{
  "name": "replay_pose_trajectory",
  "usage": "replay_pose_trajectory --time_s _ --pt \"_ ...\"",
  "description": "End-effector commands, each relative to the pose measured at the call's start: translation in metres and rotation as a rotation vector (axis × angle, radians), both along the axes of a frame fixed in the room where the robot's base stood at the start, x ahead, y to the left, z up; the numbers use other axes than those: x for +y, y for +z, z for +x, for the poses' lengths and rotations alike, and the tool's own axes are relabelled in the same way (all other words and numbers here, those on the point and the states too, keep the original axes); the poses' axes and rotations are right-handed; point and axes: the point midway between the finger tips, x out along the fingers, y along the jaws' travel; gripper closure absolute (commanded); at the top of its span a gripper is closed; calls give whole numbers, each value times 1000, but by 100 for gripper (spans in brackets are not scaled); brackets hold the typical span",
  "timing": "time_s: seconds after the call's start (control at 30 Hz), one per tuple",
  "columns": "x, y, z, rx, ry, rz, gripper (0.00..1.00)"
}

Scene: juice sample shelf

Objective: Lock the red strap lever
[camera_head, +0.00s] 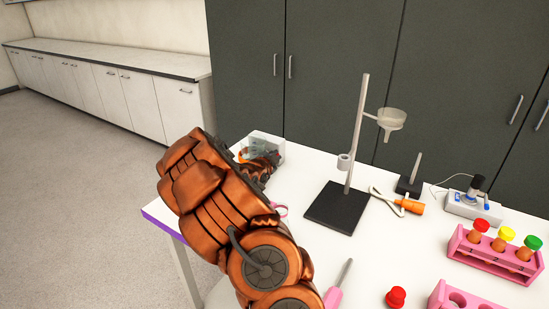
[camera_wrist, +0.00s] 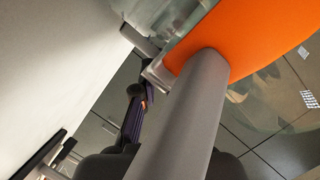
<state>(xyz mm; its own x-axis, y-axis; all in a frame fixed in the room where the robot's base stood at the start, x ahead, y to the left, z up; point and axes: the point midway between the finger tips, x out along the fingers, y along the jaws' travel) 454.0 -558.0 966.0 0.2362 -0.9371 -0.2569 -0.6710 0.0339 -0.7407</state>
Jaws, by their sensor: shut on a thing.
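I cannot make out a red strap lever for sure in either view. In the wrist view a thick grey rod (camera_wrist: 185,115) runs up to a broad orange piece (camera_wrist: 240,38). Dark rounded parts of my gripper (camera_wrist: 165,160) lie on both sides of the rod, and the gripper is shut on it. A dark purple narrow part (camera_wrist: 134,115) with a small orange-red spot is left of the rod. In the head view my gripper (camera_head: 259,167) is at a clear box (camera_head: 268,144) at the table's far left. My arm hides most of this contact.
A black-based stand (camera_head: 335,207) with a funnel is right of my arm. An orange-handled tool (camera_head: 412,206), a pink rack (camera_head: 492,259) with capped tubes, a red cap (camera_head: 396,297) and a pink-handled screwdriver (camera_head: 334,296) are on the white table. The floor at left is clear.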

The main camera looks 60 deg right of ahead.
Motion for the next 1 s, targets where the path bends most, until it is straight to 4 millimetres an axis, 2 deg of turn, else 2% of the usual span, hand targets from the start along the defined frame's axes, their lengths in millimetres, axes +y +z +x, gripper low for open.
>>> replay_pose_trajectory --time_s 0.33,1.0 --pt "-2 -6 1 -3 31 2 100" --pt "-1 0 3 -1 125 -1 100"
